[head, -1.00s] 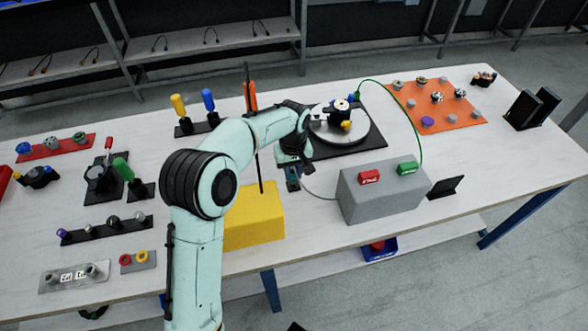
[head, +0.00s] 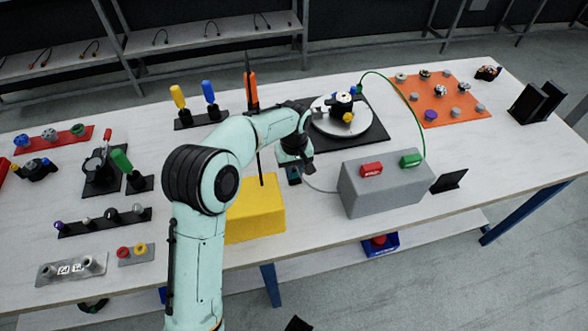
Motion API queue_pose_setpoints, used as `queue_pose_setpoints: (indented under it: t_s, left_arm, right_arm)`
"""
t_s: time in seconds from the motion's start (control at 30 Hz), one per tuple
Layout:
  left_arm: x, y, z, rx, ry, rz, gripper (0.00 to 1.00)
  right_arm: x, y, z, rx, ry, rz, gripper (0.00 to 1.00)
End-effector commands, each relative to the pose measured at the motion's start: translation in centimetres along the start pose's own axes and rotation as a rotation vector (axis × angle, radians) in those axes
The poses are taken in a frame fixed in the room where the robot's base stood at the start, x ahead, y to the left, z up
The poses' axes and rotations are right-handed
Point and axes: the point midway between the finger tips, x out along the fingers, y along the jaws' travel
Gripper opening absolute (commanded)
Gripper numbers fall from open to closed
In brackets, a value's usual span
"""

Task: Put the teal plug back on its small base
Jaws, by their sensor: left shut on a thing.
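My left arm reaches over the table from the front, and its gripper (head: 292,168) points down at the table just left of the grey box. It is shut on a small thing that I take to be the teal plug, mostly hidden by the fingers. A small dark block with a teal tint (head: 293,177) shows right under the fingertips, with a grey cable running from it towards the grey box. I cannot tell the plug from its small base there, or whether the two touch.
The grey box (head: 390,193) with red and green plugs stands close on the right. The yellow block (head: 255,218) stands close at front left. A round turntable (head: 350,126) on a black mat lies behind. An orange mat (head: 440,108) with knobs lies back right.

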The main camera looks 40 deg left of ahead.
Motion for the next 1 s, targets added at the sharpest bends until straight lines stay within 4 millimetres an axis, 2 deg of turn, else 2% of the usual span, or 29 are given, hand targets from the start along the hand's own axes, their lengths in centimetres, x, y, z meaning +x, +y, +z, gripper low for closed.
queue_pose_setpoints:
  t_s: [0.17, 0.97, 1.0]
  left_arm:
    - [0.49, -0.04, 0.69, 0.003, -0.016, -0.009, 0.0]
    - [0.59, 0.0, 0.52, 0.002, -0.01, -0.005, 0.0]
    - [0.59, 0.0, 0.51, 0.002, -0.01, -0.005, 0.25]
  right_arm:
    - [0.0, 0.0, 0.0, 0.0, 0.0, 0.0, 0.0]
    - [-0.08, -0.02, 0.0, 0.0, 0.0, 0.0, 0.0]
    - [-0.08, -0.02, 0.0, 0.0, 0.0, 0.0, 0.0]
